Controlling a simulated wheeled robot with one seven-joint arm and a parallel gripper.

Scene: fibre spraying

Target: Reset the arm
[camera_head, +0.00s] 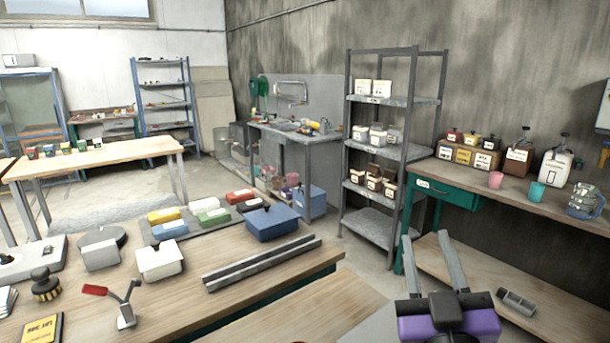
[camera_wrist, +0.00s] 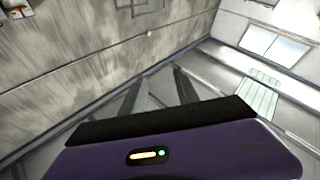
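My gripper (camera_head: 430,262) shows at the bottom right of the head view, with a purple body and two grey fingers pointing up and away. The fingers stand apart with nothing between them. In the wrist view the purple body fills the bottom, and the two dark fingers (camera_wrist: 155,92) also stand apart and empty. The wrist view looks toward the concrete wall and a window, with no object close by. My gripper is in the air near the gap between the front table and the right workbench.
A wooden table (camera_head: 240,262) with boxes and a grey rail (camera_head: 262,262) lies to the left. A metal shelf (camera_head: 385,150) stands behind. On the right, a green-framed workbench (camera_head: 465,179) holds mugs, boxes and bottles. A grey part (camera_head: 516,301) lies on its lower board.

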